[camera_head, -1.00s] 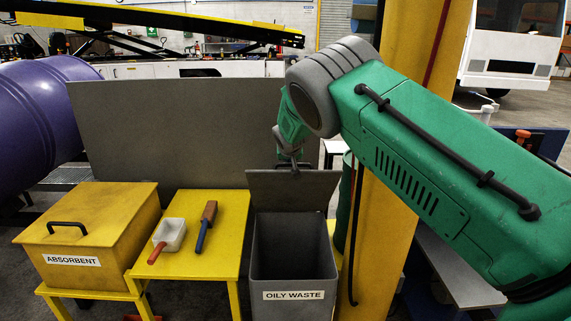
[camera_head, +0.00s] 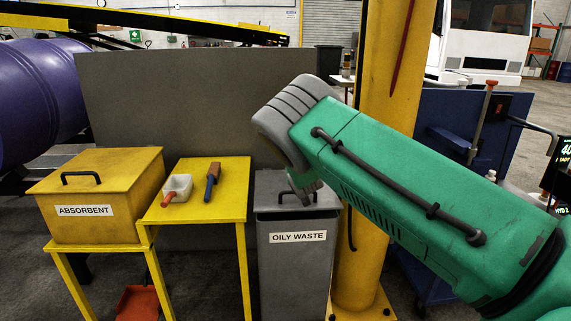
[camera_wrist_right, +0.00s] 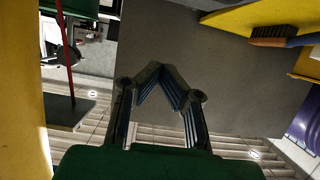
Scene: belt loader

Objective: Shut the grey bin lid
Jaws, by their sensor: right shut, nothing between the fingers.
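The grey bin (camera_head: 290,260) labelled OILY WASTE stands right of the yellow table. Its grey lid (camera_head: 272,190) lies down flat over the opening, and the inside of the bin is hidden. My right arm reaches in from the right, and my right gripper (camera_head: 305,198) is at the lid's right part; I cannot tell whether it touches. In the right wrist view the gripper (camera_wrist_right: 163,85) is shut and empty, with a grey panel behind it. My left gripper is not in view.
A yellow ABSORBENT box (camera_head: 100,195), a white scoop (camera_head: 177,186) and a brush (camera_head: 212,180) stand left of the bin on yellow tables. A yellow post (camera_head: 375,250) stands close on the bin's right. A grey panel (camera_head: 190,110) stands behind.

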